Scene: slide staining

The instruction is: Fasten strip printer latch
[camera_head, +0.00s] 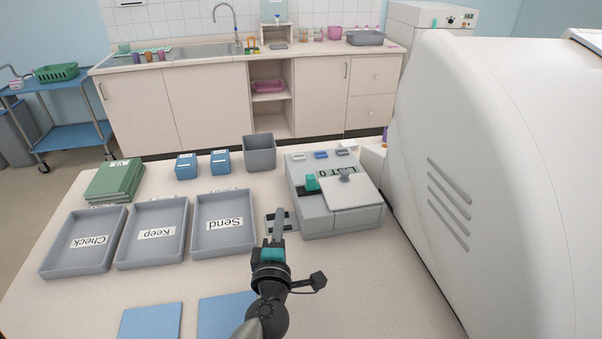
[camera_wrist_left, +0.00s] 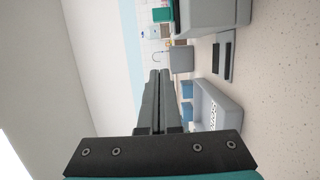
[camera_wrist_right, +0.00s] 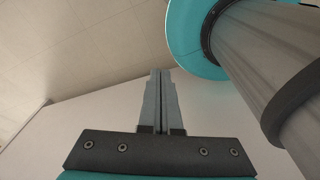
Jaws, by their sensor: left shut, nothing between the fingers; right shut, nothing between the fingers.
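The strip printer (camera_head: 343,222) is a grey box on the table, right of centre in the head view. A pale lid (camera_head: 352,194) with a grey knob (camera_head: 345,175) lies over its top. A teal latch piece (camera_head: 311,183) stands at the lid's left edge; I cannot tell whether it is engaged. In the left wrist view the printer (camera_wrist_left: 215,14) and the teal piece (camera_wrist_left: 162,14) show at the top. My left gripper (camera_head: 279,213) is shut and empty, left of the printer and apart from it. My right gripper (camera_wrist_right: 160,75) shows only in its wrist view, shut and empty.
Grey trays marked Check (camera_head: 60,268), Keep (camera_head: 134,253) and Send (camera_head: 202,250) lie left of the printer. A grey bin (camera_head: 260,153) and blue boxes (camera_head: 187,166) stand behind. A large white machine (camera_head: 500,150) fills the right side. The table's front right is clear.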

